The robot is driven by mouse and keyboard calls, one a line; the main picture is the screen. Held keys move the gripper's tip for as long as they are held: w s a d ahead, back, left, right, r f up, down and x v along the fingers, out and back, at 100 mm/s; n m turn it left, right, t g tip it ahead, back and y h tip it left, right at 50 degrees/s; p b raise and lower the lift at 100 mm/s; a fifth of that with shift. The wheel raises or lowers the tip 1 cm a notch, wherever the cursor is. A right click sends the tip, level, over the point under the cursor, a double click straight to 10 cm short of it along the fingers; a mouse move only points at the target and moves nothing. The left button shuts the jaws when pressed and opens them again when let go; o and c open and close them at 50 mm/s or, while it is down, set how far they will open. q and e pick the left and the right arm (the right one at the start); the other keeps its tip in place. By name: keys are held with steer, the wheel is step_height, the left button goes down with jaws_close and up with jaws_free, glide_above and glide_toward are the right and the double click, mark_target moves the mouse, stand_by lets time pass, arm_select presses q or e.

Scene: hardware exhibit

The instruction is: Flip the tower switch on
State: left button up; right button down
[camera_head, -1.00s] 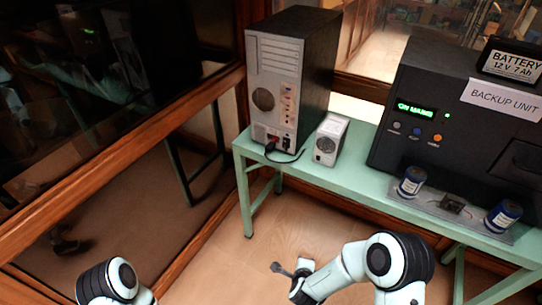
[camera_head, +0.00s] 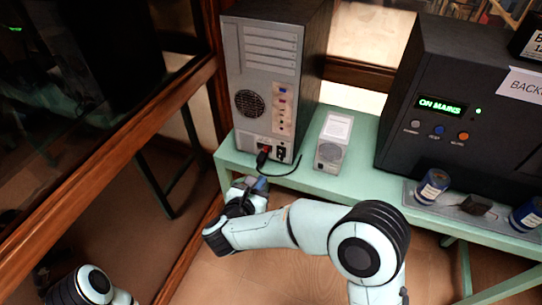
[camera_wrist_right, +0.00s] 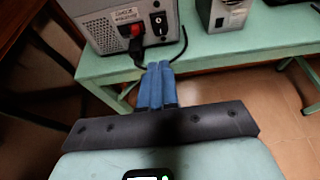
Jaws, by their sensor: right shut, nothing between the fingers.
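The computer tower (camera_head: 265,85) stands at the left end of the green table, its grey rear panel facing me. Low on that panel are a black rocker switch (camera_head: 280,153) and a red-lit socket with a black plug. The right wrist view shows the switch (camera_wrist_right: 159,22) just right of the plug (camera_wrist_right: 137,42); I cannot tell which way it is tipped. My right gripper (camera_head: 252,183) is in front of the table edge, below the switch and apart from it. Its blue fingers (camera_wrist_right: 158,68) are shut and empty. My left gripper is out of view; only part of that arm shows.
A black cable (camera_head: 287,171) loops from the plug over the green table (camera_head: 350,182). A small grey box (camera_head: 332,143) stands right of the tower. A black backup unit (camera_head: 450,90) reads "ON MAINS". A wood-framed glass wall (camera_head: 120,130) runs along the left.

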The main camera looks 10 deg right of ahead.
mark_target(280, 157)
steer(key=shift+s, duration=0.15)
steer(key=p+x, duration=0.2)
steer(key=x, duration=1.2)
